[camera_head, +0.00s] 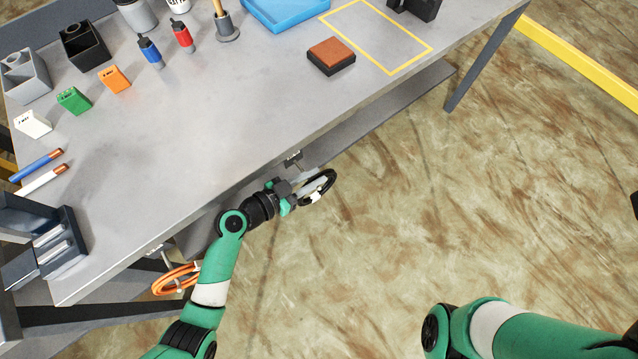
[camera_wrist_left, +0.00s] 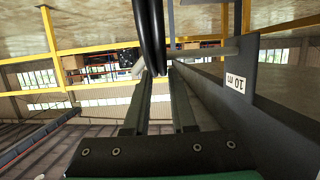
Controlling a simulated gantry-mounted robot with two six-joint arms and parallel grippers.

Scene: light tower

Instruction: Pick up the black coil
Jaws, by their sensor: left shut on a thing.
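The black coil (camera_head: 332,184) is a ring of black cable with a white tie, beside the table's front edge. My left gripper (camera_head: 312,187) is shut on the coil. In the left wrist view the coil (camera_wrist_left: 150,35) rises from between the fingertips of my left gripper (camera_wrist_left: 160,78). A hook (camera_head: 293,158) sits at the table edge just behind the coil. I cannot tell whether the coil still touches it. My right arm shows at the lower right, but its gripper is out of view.
An orange coil (camera_head: 176,280) hangs at the table edge to the left. A label reading 10 m (camera_wrist_left: 236,82) is on the table's edge. The grey table (camera_head: 220,120) carries several items, including a blue tray (camera_head: 285,12) and a brown-topped block (camera_head: 331,55). Open floor lies in front.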

